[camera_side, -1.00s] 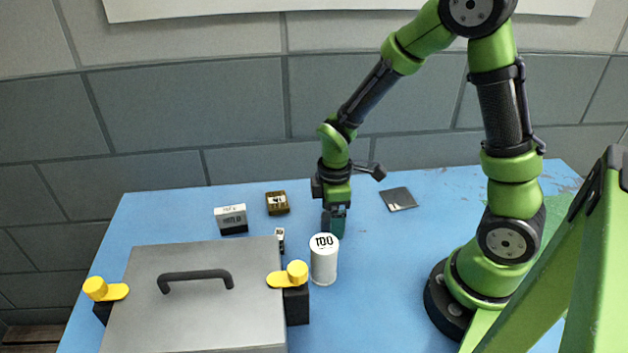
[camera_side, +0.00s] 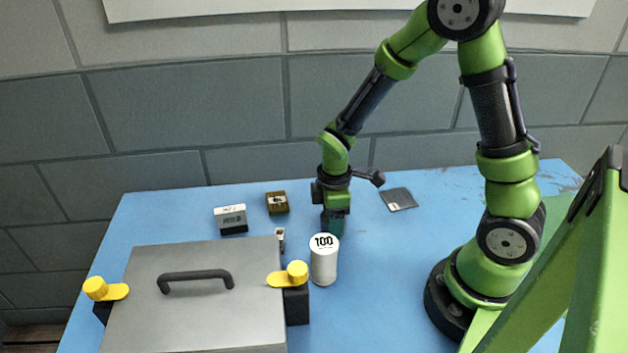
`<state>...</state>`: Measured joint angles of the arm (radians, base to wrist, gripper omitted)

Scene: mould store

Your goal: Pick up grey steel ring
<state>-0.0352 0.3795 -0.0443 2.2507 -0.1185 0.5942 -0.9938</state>
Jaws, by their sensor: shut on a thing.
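My gripper (camera_side: 334,224) points down at the table behind a white cylinder (camera_side: 324,262) marked 100. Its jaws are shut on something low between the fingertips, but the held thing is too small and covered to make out. I cannot see a grey steel ring clearly anywhere; the cylinder's top and the fingers hide the spot at the fingertips. Whether the fingertips touch the table cannot be told.
A grey lidded box (camera_side: 205,300) with a black handle and yellow clamps fills the front left. A white-and-black block (camera_side: 231,220), a brown block (camera_side: 277,203) and a small white-and-black piece (camera_side: 280,238) lie left of my gripper. A dark flat plate (camera_side: 398,199) lies right.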

